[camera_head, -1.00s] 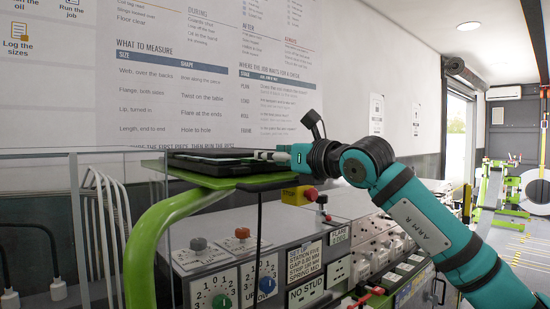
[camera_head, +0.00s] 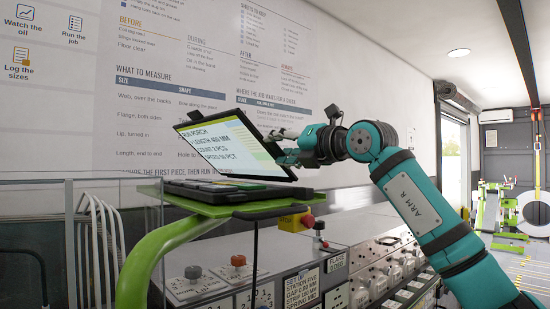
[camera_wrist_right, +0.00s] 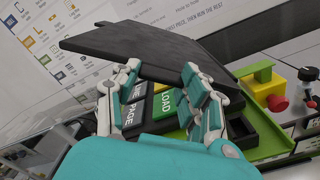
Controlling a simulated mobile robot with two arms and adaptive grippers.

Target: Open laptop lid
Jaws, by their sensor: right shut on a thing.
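The laptop's lid (camera_head: 238,146) stands raised at an angle above its dark base (camera_head: 205,191), with the lit screen showing text. My right gripper (camera_head: 278,146) is shut on the lid's right side edge. In the right wrist view, the dark lid (camera_wrist_right: 125,45) spans the top of the picture, and the fingers of my right gripper (camera_wrist_right: 160,80) are at its near edge. Coloured keys with words show on the base below, partly hidden by the fingers. My left gripper is in neither view.
The laptop rests on a green stand (camera_head: 150,255) with a curved arm. A yellow box with a red button (camera_head: 296,222) sits beside it. Below is a grey control panel with knobs and switches. A wall board (camera_head: 150,60) stands behind; transparent panels are at left.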

